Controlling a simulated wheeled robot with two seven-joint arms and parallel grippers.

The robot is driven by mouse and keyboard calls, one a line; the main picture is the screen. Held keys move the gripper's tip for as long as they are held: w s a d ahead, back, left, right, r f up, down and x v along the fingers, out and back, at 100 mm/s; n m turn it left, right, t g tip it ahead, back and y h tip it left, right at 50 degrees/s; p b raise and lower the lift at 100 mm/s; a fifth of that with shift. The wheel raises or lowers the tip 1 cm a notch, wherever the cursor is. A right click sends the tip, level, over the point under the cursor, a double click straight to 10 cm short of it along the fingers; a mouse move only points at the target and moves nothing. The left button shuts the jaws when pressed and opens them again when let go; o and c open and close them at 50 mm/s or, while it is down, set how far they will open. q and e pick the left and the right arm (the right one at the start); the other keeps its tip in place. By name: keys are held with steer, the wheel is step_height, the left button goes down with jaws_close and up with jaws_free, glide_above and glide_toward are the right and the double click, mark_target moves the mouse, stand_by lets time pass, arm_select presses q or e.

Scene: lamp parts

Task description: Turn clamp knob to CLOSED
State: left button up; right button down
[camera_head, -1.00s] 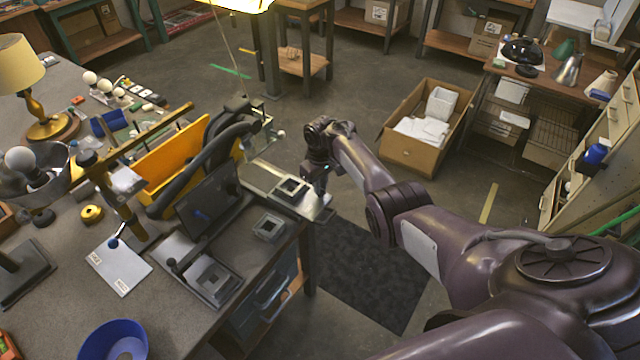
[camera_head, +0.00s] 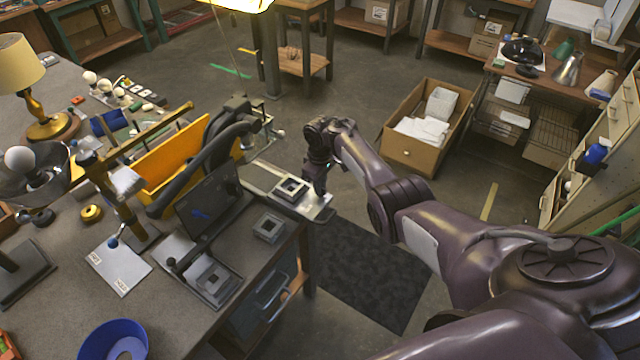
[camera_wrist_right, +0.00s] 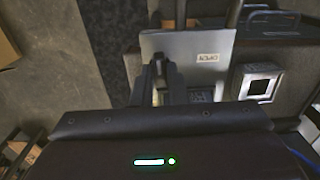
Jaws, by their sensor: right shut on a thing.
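A pale metal clamp plate (camera_head: 263,178) sits at the right corner of the workbench, with a square metal frame (camera_head: 291,187) on it. My right gripper (camera_head: 320,190) points down at the plate's right end. In the right wrist view the gripper (camera_wrist_right: 163,85) is shut on a small dark part, which appears to be the clamp knob; the fingers mostly hide it. The same plate (camera_wrist_right: 190,45) there carries a small white label (camera_wrist_right: 207,58), whose lettering is too small to read surely. The knob's setting cannot be told. My left gripper is not in view.
A second square metal piece (camera_head: 269,227) lies on the bench near the plate. A dark screen (camera_head: 208,205) and a yellow bin (camera_head: 172,160) stand to the left. A cardboard box (camera_head: 413,151) stands on the floor to the right. A dark mat (camera_head: 365,275) lies below.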

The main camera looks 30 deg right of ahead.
steer(key=c, duration=1.4)
jaws_free()
steer(key=shift+c, duration=0.2)
step_height(320, 180, up, 8)
steer(key=shift+f+p, duration=0.1)
steer(key=shift+p, duration=0.35)
steer(key=shift+f, duration=0.1)
